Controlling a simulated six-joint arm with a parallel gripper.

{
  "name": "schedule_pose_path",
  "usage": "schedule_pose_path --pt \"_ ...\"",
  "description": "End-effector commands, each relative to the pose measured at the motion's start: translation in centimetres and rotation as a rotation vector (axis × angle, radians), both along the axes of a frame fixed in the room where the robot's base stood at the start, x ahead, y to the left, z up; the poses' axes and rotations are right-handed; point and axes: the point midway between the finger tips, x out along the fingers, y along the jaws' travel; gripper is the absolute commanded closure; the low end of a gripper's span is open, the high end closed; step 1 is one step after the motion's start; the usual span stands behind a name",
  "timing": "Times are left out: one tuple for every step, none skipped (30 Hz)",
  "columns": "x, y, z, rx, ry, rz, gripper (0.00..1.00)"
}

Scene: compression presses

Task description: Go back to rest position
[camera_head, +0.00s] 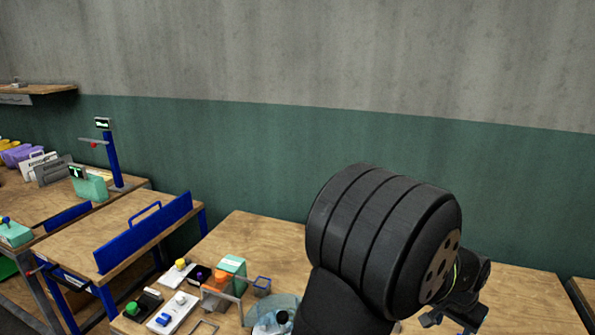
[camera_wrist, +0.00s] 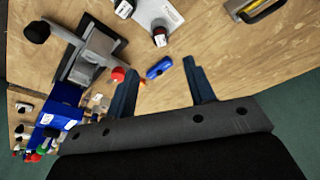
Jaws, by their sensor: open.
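My gripper (camera_head: 455,315) shows at the lower right of the head view, at the end of my thick black arm, above the wooden table (camera_head: 530,297). In the wrist view its two dark blue fingers (camera_wrist: 161,72) stand apart, with nothing held between them. A small blue object (camera_wrist: 159,68) shows in the gap between the fingertips, lying on the wooden surface beyond them. Much of the gripper is hidden by the arm in the head view.
A grey press-like device (camera_wrist: 88,55), a red knob (camera_wrist: 118,74) and a blue bin (camera_wrist: 62,104) show in the wrist view. In the head view, a clear bowl (camera_head: 270,317) and several small devices sit left of my arm. A blue-railed table (camera_head: 125,210) stands further left.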

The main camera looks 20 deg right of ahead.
Motion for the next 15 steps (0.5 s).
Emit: schedule_pose_path --pt "0.0 -0.2 -1.2 0.005 0.001 0.0 0.51" --pt "0.1 -0.3 -1.7 0.004 0.001 0.0 0.51" --pt "0.1 -0.5 -2.4 0.005 0.001 0.0 0.51" --pt "0.2 -0.6 -2.9 0.004 0.001 0.0 0.51" --pt "0.2 -0.8 -3.5 0.004 0.001 0.0 0.51" --pt "0.2 -1.0 -4.2 0.004 0.001 0.0 0.51" --pt "0.3 -1.1 -4.7 0.004 0.001 0.0 0.51" --pt "0.3 -1.2 -5.3 0.004 0.001 0.0 0.51" --pt "0.3 -1.4 -5.9 0.004 0.001 0.0 0.51" --pt "0.4 -1.5 -6.4 0.003 0.001 0.0 0.51" --pt "0.4 -1.7 -7.0 0.003 0.001 0.0 0.51" --pt "0.5 -1.8 -7.6 0.003 0.001 0.0 0.51" --pt "0.5 -1.9 -8.1 0.004 0.001 0.0 0.51" --pt "0.5 -2.1 -8.6 0.003 0.001 0.0 0.51" --pt "0.5 -2.2 -9.1 0.003 0.001 0.0 0.51"
